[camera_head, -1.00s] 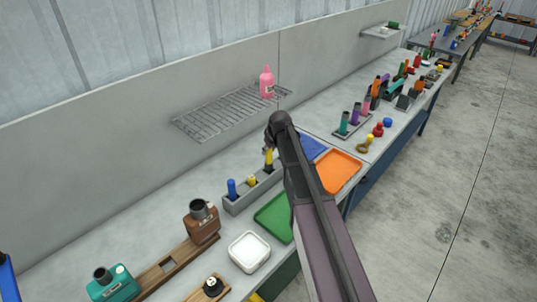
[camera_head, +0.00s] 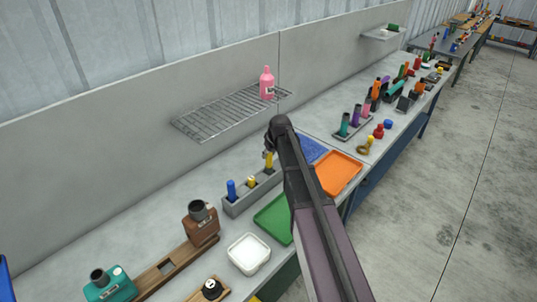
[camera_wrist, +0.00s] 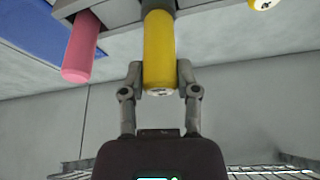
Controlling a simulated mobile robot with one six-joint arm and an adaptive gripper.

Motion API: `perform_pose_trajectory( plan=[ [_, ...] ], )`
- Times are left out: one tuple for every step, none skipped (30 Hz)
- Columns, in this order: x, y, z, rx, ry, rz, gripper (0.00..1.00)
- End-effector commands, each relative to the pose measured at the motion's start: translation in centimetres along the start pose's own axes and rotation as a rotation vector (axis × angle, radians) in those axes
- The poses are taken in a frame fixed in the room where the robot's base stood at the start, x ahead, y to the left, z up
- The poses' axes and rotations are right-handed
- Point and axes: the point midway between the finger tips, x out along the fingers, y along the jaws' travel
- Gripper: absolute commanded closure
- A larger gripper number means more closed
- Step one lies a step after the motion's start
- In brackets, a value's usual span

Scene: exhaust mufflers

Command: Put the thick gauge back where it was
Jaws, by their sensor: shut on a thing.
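The yellow gauge (camera_wrist: 159,50) is between the two fingers of my gripper (camera_wrist: 160,78) in the wrist view, and the fingers are shut on it near its handle end. Its far end meets the grey rack (camera_wrist: 115,14); whether it is fully seated cannot be told. In the head view the gauge (camera_head: 269,160) stands upright at the right part of the rack (camera_head: 240,204), below my gripper (camera_head: 268,149). A pink gauge (camera_wrist: 81,48) is beside it in the wrist view. A shorter yellow gauge (camera_head: 252,182) and a blue gauge (camera_head: 231,189) stand in the same rack.
A wire shelf (camera_head: 220,112) with a pink bottle (camera_head: 267,84) hangs behind the rack. A green tray (camera_head: 273,218), an orange tray (camera_head: 338,174) and a white dish (camera_head: 249,254) lie in front. A brown muffler block (camera_head: 201,223) stands at the left.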

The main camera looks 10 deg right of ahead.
Motion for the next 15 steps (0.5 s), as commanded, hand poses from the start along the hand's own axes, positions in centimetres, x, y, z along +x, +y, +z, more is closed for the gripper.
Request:
perform_pose_trajectory(
  plan=[
    [0.01, 0.00, 0.00, 0.000, 0.000, 0.000, 1.00],
    [-0.01, 0.01, -0.01, 0.000, 0.000, 0.000, 1.00],
    [-0.01, 0.01, -0.01, 0.000, 0.000, 0.000, 0.56],
    [-0.02, 0.01, -0.01, 0.000, 0.000, 0.000, 0.47],
    [-0.02, 0.01, -0.01, 0.000, 0.000, 0.000, 0.39],
    [-0.02, 0.01, -0.01, 0.000, 0.000, 0.000, 0.27],
    [-0.02, 0.01, -0.01, 0.000, 0.000, 0.000, 0.25],
    [-0.02, 0.01, -0.01, 0.000, 0.000, 0.000, 0.25],
    [-0.02, 0.01, -0.01, 0.000, 0.000, 0.000, 0.25],
    [-0.02, 0.01, -0.01, 0.000, 0.000, 0.000, 0.25],
    [-0.02, 0.01, -0.01, 0.000, 0.000, 0.000, 0.25],
    [-0.02, 0.01, 0.00, 0.000, 0.000, 0.000, 0.25],
    [-0.02, 0.01, 0.00, 0.000, 0.000, 0.000, 0.25],
    [-0.02, 0.01, 0.00, 0.000, 0.000, 0.000, 0.25],
    [-0.02, 0.01, -0.01, 0.000, 0.000, 0.000, 0.25]
  ],
)
